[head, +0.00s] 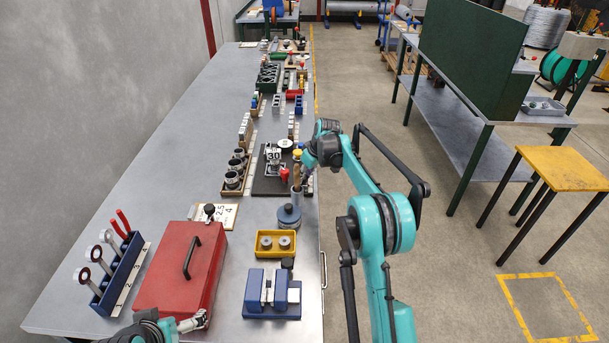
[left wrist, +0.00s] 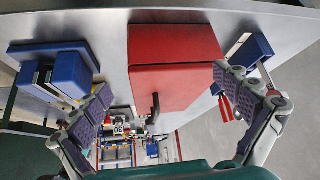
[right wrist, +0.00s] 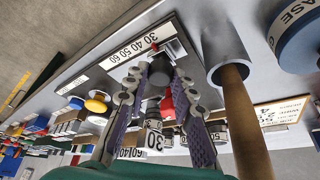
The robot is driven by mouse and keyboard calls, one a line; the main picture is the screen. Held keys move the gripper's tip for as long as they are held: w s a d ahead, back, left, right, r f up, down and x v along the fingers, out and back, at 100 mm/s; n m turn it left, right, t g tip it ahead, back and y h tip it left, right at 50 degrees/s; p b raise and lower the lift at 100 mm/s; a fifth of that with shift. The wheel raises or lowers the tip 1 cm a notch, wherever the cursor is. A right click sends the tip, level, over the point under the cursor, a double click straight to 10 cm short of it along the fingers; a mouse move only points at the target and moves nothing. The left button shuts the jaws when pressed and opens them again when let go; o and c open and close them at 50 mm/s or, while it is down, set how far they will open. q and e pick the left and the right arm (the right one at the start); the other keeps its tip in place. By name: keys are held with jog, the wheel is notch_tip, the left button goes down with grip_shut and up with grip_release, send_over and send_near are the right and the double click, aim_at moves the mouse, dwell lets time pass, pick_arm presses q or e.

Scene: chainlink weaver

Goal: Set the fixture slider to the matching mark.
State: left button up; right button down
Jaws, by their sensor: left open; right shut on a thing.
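The fixture is a dark plate (head: 268,186), with a white sign reading 30 (head: 273,155) and a red part (head: 284,174). In the right wrist view a white scale strip (right wrist: 128,53) reads 30 40 50 60. My right gripper (right wrist: 160,72) is shut on a dark knob (right wrist: 158,78), taken to be the slider's knob, over the plate. In the head view its fingertips are hard to make out. My left gripper (left wrist: 160,80) is open and empty near the red box (left wrist: 175,60).
A wooden-handled tool (right wrist: 245,115) stands close beside my right gripper, with a blue can (head: 289,216) near it. A yellow tray (head: 276,252), a blue vise (head: 271,296) and a tool rack (head: 122,272) are on the bench.

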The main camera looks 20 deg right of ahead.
jog(key=c, duration=1.3)
grip_release()
jog(key=shift+s+a+f, duration=0.1)
jog(key=shift+s, duration=0.15)
jog(key=shift+o, duration=0.2)
jog(key=v, duration=1.2)
